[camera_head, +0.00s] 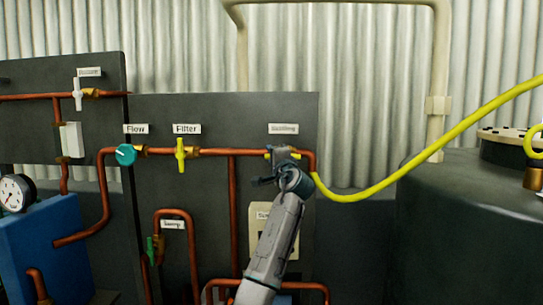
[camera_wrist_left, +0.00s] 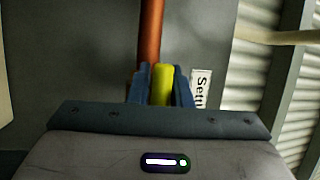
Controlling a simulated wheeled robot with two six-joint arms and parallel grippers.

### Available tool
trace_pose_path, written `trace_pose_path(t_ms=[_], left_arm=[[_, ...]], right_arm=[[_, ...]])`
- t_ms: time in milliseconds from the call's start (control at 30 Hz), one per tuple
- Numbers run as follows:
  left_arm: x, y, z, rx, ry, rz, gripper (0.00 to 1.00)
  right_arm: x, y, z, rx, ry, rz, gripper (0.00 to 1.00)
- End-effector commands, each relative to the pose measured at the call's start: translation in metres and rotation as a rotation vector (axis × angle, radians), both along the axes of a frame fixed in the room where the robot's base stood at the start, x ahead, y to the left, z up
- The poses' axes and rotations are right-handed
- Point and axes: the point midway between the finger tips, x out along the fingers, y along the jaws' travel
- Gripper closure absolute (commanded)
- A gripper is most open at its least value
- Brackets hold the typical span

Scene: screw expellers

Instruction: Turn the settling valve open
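The settling valve's yellow handle (camera_wrist_left: 163,84) shows in the left wrist view between the two blue fingers of my left gripper (camera_wrist_left: 162,88). The fingers lie along both sides of the handle with no clear gap, so the gripper looks shut on it. In the head view my left gripper (camera_head: 278,158) is at the valve below the settling label (camera_head: 283,129), at the right end of the horizontal copper pipe. It hides most of the valve there; only a bit of yellow shows at its left. My right gripper is in neither view.
The filter valve (camera_head: 181,154) with a yellow handle and the teal flow knob (camera_head: 126,155) are to the left on the same pipe. A yellow hose (camera_head: 400,172) runs right from the settling valve towards a dark tank (camera_head: 470,225). A blue box (camera_head: 45,250) stands lower left.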

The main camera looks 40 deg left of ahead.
Motion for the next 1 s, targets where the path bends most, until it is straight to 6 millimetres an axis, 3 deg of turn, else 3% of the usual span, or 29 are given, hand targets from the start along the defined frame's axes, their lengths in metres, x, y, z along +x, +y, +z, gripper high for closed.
trace_pose_path(t_ms=[100, 467, 1000], left_arm=[[0.0, 0.0, -0.001, 0.001, 0.001, -0.001, 0.63], [-0.004, -0.006, -0.002, 0.002, -0.001, -0.002, 0.63], [-0.055, -0.08, -0.025, -0.001, 0.0, -0.002, 0.63]], right_arm=[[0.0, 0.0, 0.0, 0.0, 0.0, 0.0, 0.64], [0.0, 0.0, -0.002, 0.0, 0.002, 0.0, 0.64], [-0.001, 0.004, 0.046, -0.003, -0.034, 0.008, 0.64]])
